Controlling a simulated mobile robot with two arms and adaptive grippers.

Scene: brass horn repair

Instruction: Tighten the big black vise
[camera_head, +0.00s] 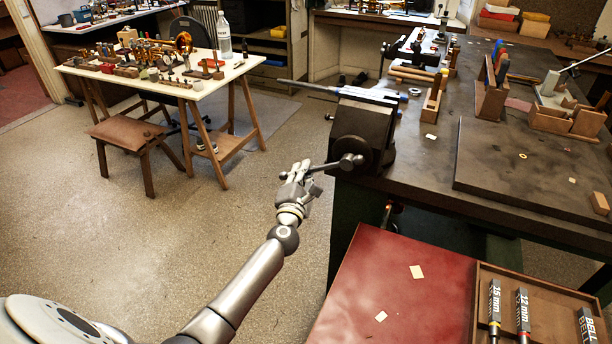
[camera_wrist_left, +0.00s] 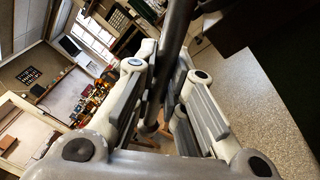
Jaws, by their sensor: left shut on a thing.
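The big black vise (camera_head: 362,130) is mounted at the near left corner of the dark workbench. Its handle bar (camera_head: 330,166) sticks out to the left from the front of the vise, with a round knob at its right end. My left gripper (camera_head: 303,172) is at the left part of the bar, its fingers around it. In the left wrist view the dark bar (camera_wrist_left: 176,40) runs between the two fingers (camera_wrist_left: 163,95), and the gripper is shut on it. My right gripper is not in view.
The workbench (camera_head: 440,175) holds a dark board (camera_head: 530,170), wooden blocks and tools. A red-topped surface (camera_head: 400,290) with a wooden tray of labelled tools stands in front. A white trestle table (camera_head: 160,85) and a wooden stool (camera_head: 125,130) stand left. Open floor lies left of the vise.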

